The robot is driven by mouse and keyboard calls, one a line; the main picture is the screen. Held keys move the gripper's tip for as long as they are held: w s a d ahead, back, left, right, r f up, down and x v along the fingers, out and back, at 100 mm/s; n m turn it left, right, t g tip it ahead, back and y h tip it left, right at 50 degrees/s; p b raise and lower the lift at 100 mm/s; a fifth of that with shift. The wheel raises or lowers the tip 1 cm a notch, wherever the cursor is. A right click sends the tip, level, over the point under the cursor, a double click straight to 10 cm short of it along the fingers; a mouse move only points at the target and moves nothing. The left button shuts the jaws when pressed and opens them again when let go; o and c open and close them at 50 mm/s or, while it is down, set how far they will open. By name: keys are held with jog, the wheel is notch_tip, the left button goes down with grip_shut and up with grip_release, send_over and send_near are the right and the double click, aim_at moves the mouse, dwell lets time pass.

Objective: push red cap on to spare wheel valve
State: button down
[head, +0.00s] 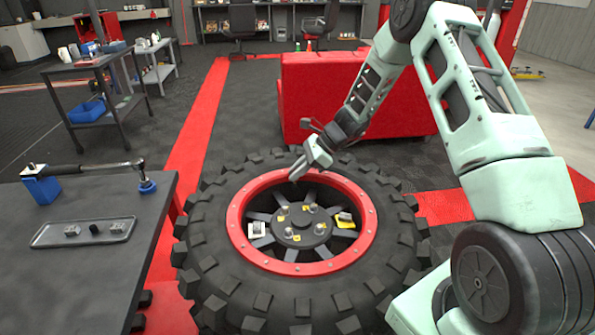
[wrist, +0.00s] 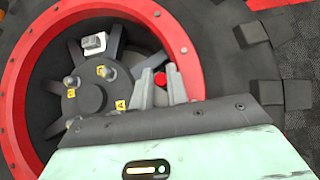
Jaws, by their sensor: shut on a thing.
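The spare wheel (head: 195,225) lies flat, a knobbly black tyre with a red rim ring (head: 237,225) and a dark spoked hub. My gripper (head: 297,174) is over the far side of the red ring in the head view. In the wrist view my gripper (wrist: 161,76) shows two grey fingers with the small round red cap (wrist: 160,78) between their tips, shut on it. The cap is just inside the inner edge of the rim ring (wrist: 187,72). I cannot make out the valve; it may be hidden by the fingers or cap.
A dark table (head: 90,270) at the left holds a grey tray (head: 60,236), a torque wrench (head: 95,168) and a blue block (head: 42,188). A red cabinet (head: 300,100) stands close behind the wheel. The hub has several studs and yellow tags.

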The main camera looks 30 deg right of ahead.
jog(key=shift+s+f, duration=0.1)
jog(key=shift+f, duration=0.2)
jog(key=c, duration=1.3)
grip_release()
jog(key=shift+d+r, duration=0.35)
jog(key=shift+d, duration=0.15)
jog(key=v, duration=1.6)
jog(key=shift+s+r+b, duration=0.2)
jog(key=shift+r+b, duration=0.15)
